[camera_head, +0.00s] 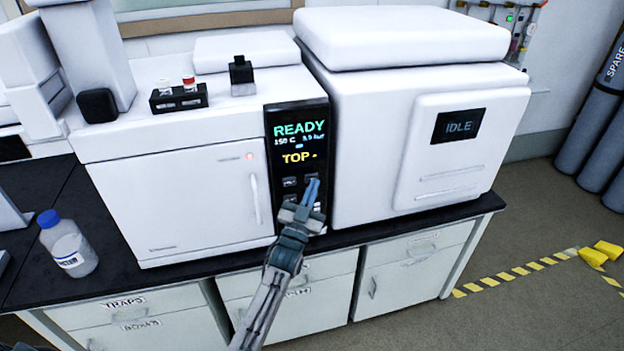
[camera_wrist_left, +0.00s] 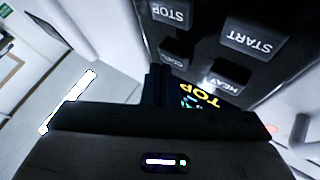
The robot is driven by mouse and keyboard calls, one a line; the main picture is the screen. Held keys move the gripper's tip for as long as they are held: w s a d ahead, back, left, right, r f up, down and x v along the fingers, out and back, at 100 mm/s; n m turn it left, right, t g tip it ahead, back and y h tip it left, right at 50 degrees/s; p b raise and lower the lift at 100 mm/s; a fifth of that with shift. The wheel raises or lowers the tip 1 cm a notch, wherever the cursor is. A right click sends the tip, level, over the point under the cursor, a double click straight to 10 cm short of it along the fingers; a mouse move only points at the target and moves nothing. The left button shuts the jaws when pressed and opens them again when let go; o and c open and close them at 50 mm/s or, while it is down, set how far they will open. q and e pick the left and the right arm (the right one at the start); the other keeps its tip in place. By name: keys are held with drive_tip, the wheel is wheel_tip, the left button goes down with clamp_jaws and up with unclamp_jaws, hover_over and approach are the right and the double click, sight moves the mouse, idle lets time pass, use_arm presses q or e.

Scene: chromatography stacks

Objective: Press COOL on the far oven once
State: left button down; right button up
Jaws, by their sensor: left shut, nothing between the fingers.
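A black control panel (camera_head: 298,150) between two white instruments reads READY, 150 C and TOP. Its keys show in the left wrist view, turned over: COOL (camera_wrist_left: 176,53), HEAT (camera_wrist_left: 227,78), START (camera_wrist_left: 250,38) and STOP (camera_wrist_left: 169,12). My left gripper (camera_head: 312,186) is shut and empty, its tips in front of the upper right key and hiding part of the panel. In the left wrist view the gripper tips (camera_wrist_left: 160,70) are right by the COOL key. I cannot tell whether they touch it. My right gripper is in neither view.
The left white oven (camera_head: 185,200) has a closed door, with vials in a black rack (camera_head: 179,99) on top. The right white instrument (camera_head: 370,150) reads IDLE. A blue-capped bottle (camera_head: 70,249) stands on the dark bench (camera_head: 130,283) at left. Grey cylinders (camera_head: 600,130) stand far right.

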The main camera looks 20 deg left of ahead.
use_arm(q)
drive_tip(key=shift+w+a, duration=0.25)
drive_tip(key=shift+w, duration=0.1)
idle(0.6)
drive_tip(key=shift+s+d, duration=0.5)
drive_tip(key=shift+s, duration=0.25)
drive_tip(key=s+d+p, duration=0.1)
drive_tip(key=s, duration=0.1)
drive_tip(key=s+d+p, duration=0.1)
drive_tip(key=s, duration=0.1)
drive_tip(key=shift+d, duration=0.4)
idle(0.6)
